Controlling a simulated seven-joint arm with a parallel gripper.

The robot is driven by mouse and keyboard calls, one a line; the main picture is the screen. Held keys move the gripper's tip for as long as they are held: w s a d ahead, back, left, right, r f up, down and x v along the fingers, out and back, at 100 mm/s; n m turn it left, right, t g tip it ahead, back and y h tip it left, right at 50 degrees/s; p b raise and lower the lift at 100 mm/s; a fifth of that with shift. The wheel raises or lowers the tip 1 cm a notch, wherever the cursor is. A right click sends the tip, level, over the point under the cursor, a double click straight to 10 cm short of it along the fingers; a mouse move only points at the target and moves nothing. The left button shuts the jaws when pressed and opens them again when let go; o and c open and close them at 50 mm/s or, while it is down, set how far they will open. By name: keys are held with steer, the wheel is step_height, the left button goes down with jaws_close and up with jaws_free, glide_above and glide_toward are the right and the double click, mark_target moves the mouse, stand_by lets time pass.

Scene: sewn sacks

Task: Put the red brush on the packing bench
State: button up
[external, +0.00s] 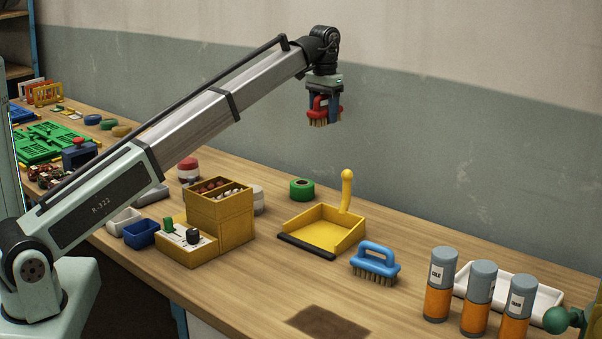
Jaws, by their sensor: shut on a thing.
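My gripper (324,99) is shut on the red brush (320,105) and holds it well above the bench, bristles pointing down. The red brush has a red handle and tan bristles; the gripper's fingers hide part of it. The packing bench (400,310) is a long wooden top that runs from the far left to the front right. Nothing touches the brush from below.
A yellow dustpan (328,232), a blue brush (375,262) and a green tape roll (302,189) stand on the bench. A yellow box (221,215) is to their left. Grey-and-orange canisters (439,285) and a white tray (540,296) are at right. Bare wood lies in front of the dustpan.

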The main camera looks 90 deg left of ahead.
steer(key=w+d+n, duration=0.4)
steer(key=w+d, duration=0.1)
steer(key=d, duration=0.4)
steer(key=w+d+n, duration=0.4)
steer(key=w+d, duration=0.1)
steer(key=d, duration=0.4)
steer(key=n, duration=0.9)
glide_above(405, 256)
steer(key=shift+f, duration=10.5)
steer(key=shift+f, duration=0.15)
steer(key=o, duration=1.1)
step_height(405, 256, up, 12)
steer(key=shift+r, duration=0.15)
